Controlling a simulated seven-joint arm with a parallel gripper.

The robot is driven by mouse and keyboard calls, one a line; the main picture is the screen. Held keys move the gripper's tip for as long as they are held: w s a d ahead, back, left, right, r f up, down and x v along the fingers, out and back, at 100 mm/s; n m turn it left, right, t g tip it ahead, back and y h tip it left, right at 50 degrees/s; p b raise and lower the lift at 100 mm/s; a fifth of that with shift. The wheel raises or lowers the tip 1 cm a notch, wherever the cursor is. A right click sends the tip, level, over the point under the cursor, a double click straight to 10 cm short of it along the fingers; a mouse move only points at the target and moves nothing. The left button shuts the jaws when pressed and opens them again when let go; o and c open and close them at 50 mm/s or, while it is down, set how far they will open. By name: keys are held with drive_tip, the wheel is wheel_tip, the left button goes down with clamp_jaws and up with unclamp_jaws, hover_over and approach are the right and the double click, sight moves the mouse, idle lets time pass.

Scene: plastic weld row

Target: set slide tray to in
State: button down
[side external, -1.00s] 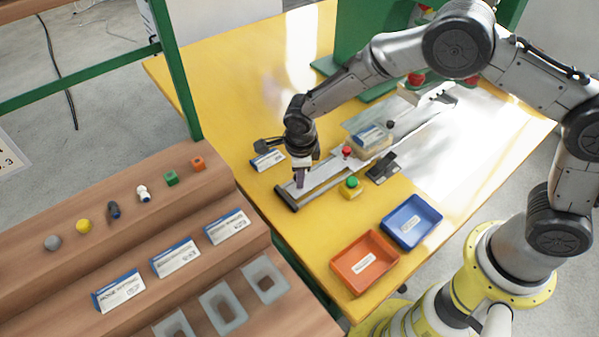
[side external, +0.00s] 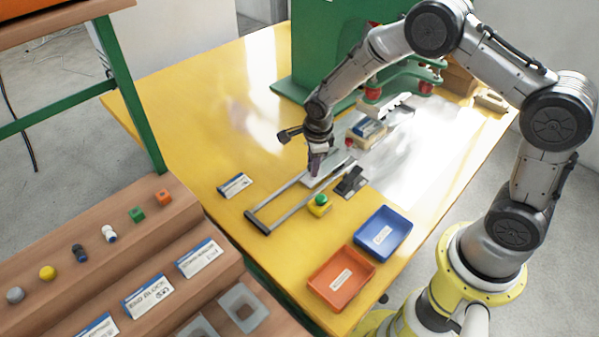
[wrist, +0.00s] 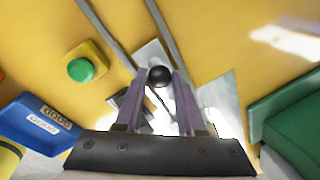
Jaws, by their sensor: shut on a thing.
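The slide tray (wrist: 148,54) is a light grey plate with a round black knob (wrist: 159,76) on it. It sits on two parallel rails (side external: 280,208) that run from a black end bar (side external: 257,223) toward the green machine (side external: 318,50). My gripper (wrist: 163,92) is shut on the black knob, which shows between the fingertips in the wrist view. In the side view my gripper (side external: 316,173) is over the rails, well away from the end bar, and hides the knob.
A yellow box with a green button (side external: 319,204) and a black fixture (side external: 351,182) stand close to the rails. A blue bin (side external: 383,233) and an orange bin (side external: 341,279) are at the front right. A label card (side external: 234,185) lies left of the rails.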

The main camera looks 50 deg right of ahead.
drive_tip(key=shift+d, duration=0.8)
drive_tip(key=c, duration=0.5)
unclamp_jaws()
drive_tip(key=shift+r, duration=0.1)
drive_tip(key=r, duration=0.4)
drive_tip(key=s+a+r, duration=0.1)
drive_tip(key=r, duration=0.4)
drive_tip(key=s+r, duration=0.1)
drive_tip(key=r, duration=0.3)
drive_tip(key=shift+s+a+r, duration=0.15)
drive_tip(key=shift+a+r, duration=0.05)
drive_tip(key=shift+a, duration=0.05)
